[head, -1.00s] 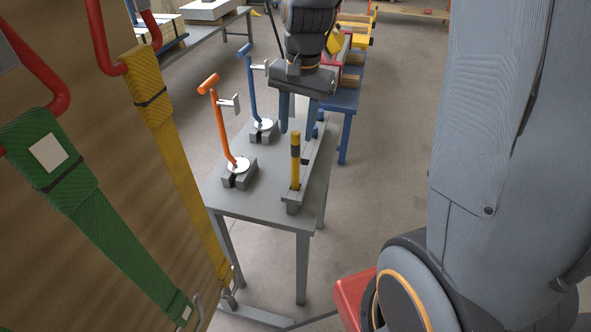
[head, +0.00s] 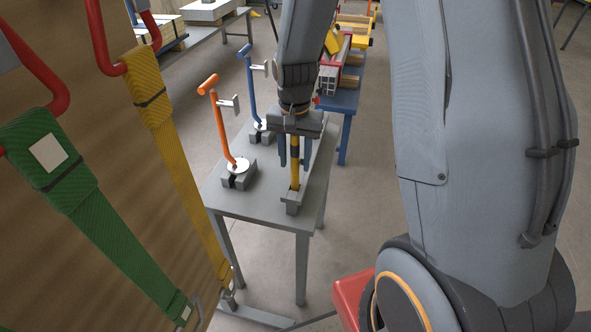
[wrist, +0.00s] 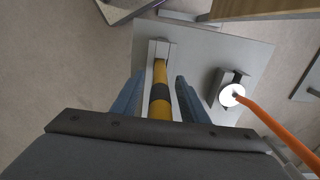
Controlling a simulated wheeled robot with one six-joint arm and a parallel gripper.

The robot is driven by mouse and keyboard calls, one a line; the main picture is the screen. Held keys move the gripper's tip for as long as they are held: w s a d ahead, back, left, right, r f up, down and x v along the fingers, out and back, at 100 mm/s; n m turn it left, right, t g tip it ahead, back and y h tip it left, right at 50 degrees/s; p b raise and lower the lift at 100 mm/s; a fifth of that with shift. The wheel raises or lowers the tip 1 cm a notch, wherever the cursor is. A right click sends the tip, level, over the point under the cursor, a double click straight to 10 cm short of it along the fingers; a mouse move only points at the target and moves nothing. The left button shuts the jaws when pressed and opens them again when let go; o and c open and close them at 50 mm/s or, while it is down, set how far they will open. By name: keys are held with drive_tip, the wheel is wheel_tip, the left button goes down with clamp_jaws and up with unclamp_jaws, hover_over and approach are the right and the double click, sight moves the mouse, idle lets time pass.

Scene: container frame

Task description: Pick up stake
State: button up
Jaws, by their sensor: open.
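The stake (head: 295,174) is a yellow post with a dark band, upright in a grey holder (head: 292,203) at the front right of a small grey table (head: 255,207). My gripper (head: 294,167) is over the stake, pointing down, with its two blue fingers open on either side of it. In the wrist view, the stake (wrist: 160,95) runs between the open fingers of my gripper (wrist: 155,98), with gaps showing on both sides. The upper end of the stake is partly hidden under my gripper in the head view.
An orange-handled tool (head: 222,125) and a blue-handled tool (head: 251,85) stand in grey holders left of the stake. Green (head: 85,215) and yellow (head: 180,160) straps hang on a brown panel at left. A blue bench (head: 340,100) stands behind.

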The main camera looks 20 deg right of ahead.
drive_tip(key=shift+f, duration=0.35)
clamp_jaws()
drive_tip(key=shift+r, duration=0.15)
